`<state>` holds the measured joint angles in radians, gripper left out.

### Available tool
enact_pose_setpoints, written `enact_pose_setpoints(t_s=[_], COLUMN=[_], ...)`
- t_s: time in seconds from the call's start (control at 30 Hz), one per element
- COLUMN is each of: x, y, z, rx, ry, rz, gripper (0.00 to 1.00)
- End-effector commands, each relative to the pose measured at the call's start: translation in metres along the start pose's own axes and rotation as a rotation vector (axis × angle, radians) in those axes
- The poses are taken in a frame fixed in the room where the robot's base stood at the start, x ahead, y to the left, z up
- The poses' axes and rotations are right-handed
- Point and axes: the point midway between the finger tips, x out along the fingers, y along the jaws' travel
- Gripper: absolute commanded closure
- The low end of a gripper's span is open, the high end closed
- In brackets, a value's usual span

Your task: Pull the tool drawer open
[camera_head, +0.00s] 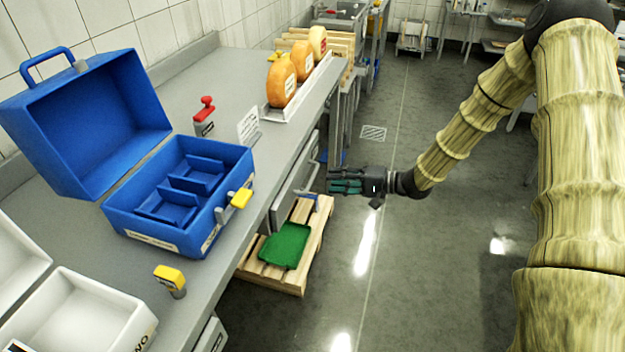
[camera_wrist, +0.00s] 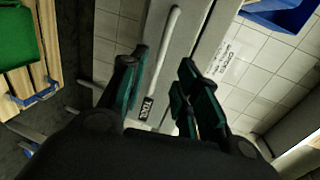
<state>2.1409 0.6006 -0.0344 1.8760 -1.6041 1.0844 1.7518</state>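The tool drawer (camera_head: 294,188) is a grey front under the counter's edge, and it looks shut. Its long pale bar handle (camera_wrist: 166,60) runs between my fingers in the wrist view, beside a small dark label (camera_wrist: 148,108) that seems to read TOOLS. My gripper (camera_head: 331,182) is level with the drawer front, in front of it. In the wrist view my gripper (camera_wrist: 163,57) is open, with dark green finger pads either side of the handle. I see no contact with the handle; the exact gap is unclear.
The counter (camera_head: 232,90) holds an open blue toolbox (camera_head: 180,230), a white box (camera_head: 85,312), a red-knobbed stamp (camera_head: 205,110), a yellow-topped tool (camera_head: 171,280) and cheese wheels (camera_head: 282,80). A green tray (camera_head: 285,245) lies on a wooden pallet (camera_head: 317,240) below. Floor right of my gripper is clear.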

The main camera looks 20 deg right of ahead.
Motion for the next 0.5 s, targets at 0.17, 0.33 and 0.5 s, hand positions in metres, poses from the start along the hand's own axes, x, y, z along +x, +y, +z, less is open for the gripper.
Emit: enact_pose_setpoints(t_s=[0.17, 0.33, 0.5], x=[0.031, 0.056, 0.073], y=[0.0, 0.0, 0.0], z=[0.0, 0.0, 0.0], rx=[-0.001, 0.0, -0.001], ry=[-0.001, 0.0, 0.0], rz=[0.0, 0.001, 0.001], gripper=[0.68, 0.68, 0.68])
